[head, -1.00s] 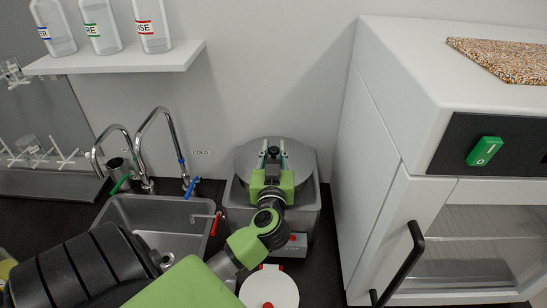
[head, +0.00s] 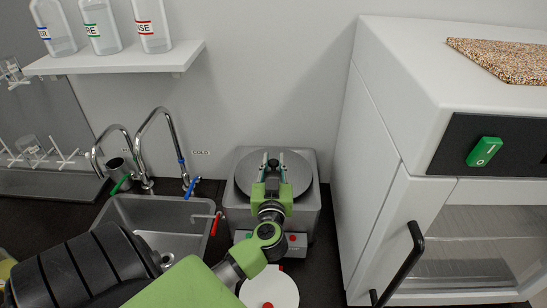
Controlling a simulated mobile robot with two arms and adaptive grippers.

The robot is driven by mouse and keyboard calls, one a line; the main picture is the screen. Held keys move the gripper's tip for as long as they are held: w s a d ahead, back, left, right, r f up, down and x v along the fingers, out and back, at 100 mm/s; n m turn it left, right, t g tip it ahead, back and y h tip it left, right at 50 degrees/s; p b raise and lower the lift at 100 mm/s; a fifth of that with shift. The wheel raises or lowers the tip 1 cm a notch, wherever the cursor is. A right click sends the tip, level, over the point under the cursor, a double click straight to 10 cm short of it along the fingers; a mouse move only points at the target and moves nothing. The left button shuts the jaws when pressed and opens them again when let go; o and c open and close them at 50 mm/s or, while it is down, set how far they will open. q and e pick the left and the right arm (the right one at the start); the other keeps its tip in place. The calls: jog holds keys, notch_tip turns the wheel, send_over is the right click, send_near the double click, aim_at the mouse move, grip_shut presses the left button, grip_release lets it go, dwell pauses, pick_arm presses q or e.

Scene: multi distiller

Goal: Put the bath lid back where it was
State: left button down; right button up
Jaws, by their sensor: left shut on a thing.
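The bath lid (head: 303,175) is a round grey metal disc with a dark knob in its middle. It lies level over the top of the square grey bath (head: 309,217), against the back wall. It looks seated on the bath, though its far and near edges are partly covered by my gripper. My left gripper (head: 272,168) reaches in from the front and is shut on the lid's knob. My right gripper is not in view.
A sink (head: 165,215) with taps is left of the bath. A white cabinet (head: 380,190) with a black handle stands close on the right. A round white disc (head: 268,292) lies in front. A shelf (head: 130,60) with bottles hangs at upper left.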

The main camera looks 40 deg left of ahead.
pick_arm(q)
jog(key=c, duration=1.8)
grip_release()
jog(key=shift+r, duration=0.55)
jog(key=b+v, duration=0.2)
jog(key=v, duration=1)
jog(key=shift+r, duration=0.1)
